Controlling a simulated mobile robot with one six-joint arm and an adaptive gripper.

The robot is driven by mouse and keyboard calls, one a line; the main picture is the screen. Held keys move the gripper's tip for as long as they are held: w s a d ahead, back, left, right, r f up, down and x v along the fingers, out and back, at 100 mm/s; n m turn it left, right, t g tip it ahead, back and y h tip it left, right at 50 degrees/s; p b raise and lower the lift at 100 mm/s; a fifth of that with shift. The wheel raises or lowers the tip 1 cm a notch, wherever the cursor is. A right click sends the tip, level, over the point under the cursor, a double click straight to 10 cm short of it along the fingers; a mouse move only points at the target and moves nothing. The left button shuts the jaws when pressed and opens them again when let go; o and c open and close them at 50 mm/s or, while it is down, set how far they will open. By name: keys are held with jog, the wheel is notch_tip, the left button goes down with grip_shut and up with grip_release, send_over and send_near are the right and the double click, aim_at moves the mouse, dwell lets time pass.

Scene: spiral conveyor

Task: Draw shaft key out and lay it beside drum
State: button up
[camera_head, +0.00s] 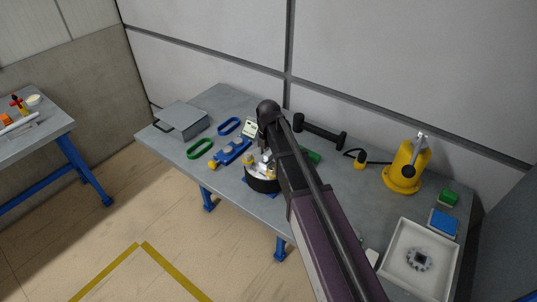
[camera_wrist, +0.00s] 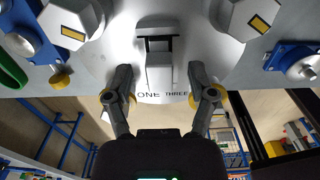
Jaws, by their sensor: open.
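The drum (camera_head: 262,184) stands on the grey workbench, dark at its base with a pale top, partly hidden behind my arm. In the wrist view its white top (camera_wrist: 103,70) carries the words "ONE THREE". A grey block that looks like the shaft key (camera_wrist: 160,77) sits at the middle of the drum top, by a dark slot. My gripper (camera_wrist: 160,70) is open, with one finger on each side of the block and gaps on both sides. How deep the block sits cannot be told. In the head view my gripper (camera_head: 265,158) is over the drum.
Two hexagonal pieces with yellow marks (camera_wrist: 72,22) flank the block. Blue parts (camera_head: 233,150), a green loop (camera_head: 200,148), a grey box (camera_head: 181,121), a black dumbbell-shaped tool (camera_head: 320,132), a yellow device (camera_head: 402,168) and a white tray (camera_head: 393,262) lie around. Bare bench shows left of the drum (camera_head: 222,180).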

jog(key=shift+f, duration=0.1)
jog(key=shift+c, duration=0.2)
grip_shut()
dwell(0.4)
